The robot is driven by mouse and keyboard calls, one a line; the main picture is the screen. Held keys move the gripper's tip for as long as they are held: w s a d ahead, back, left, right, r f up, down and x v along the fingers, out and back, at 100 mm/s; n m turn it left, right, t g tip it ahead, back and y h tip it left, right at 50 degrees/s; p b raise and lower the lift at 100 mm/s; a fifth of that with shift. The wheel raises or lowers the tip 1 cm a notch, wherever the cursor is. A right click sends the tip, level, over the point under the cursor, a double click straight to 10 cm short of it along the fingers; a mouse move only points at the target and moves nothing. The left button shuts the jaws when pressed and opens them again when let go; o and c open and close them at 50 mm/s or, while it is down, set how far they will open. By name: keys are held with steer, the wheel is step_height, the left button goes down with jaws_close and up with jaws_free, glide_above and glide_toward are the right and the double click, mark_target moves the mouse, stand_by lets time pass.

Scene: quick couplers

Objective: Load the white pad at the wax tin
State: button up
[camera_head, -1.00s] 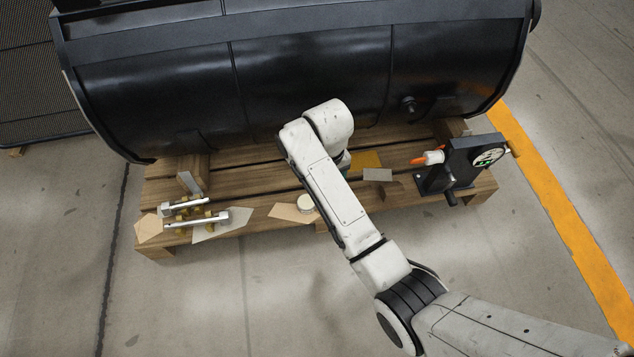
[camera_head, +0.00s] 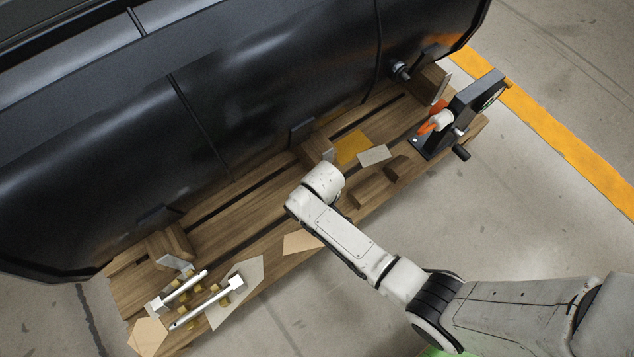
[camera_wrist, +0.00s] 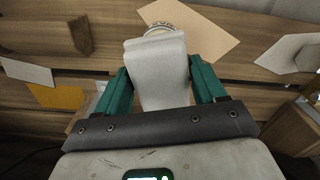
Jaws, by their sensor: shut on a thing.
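In the wrist view my gripper (camera_wrist: 160,76) has green fingers shut on the sides of the white pad (camera_wrist: 160,82), a pale block. The pad's far end overlaps the round wax tin (camera_wrist: 160,26), of which only a pale rim shows. I cannot tell whether pad and tin touch. In the head view my arm hides the gripper, the pad and the tin.
A tan sheet (camera_head: 302,243) lies on the wooden pallet. A yellow sheet (camera_head: 352,147) and a grey plate (camera_head: 373,156) lie farther right, before a black stand (camera_head: 462,115). White-handled tools (camera_head: 208,302) lie at left. A large black tank (camera_head: 200,110) bounds the back.

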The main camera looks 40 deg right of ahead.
steer(key=shift+w+r+p, duration=0.1)
steer(key=shift+p, duration=0.25)
steer(key=shift+f+b, duration=2.35)
steer(key=shift+f, duration=0.75)
steer(key=shift+f, duration=0.6)
step_height(320, 180, up, 7)
steer(key=p, duration=0.7)
steer(key=shift+r, duration=0.15)
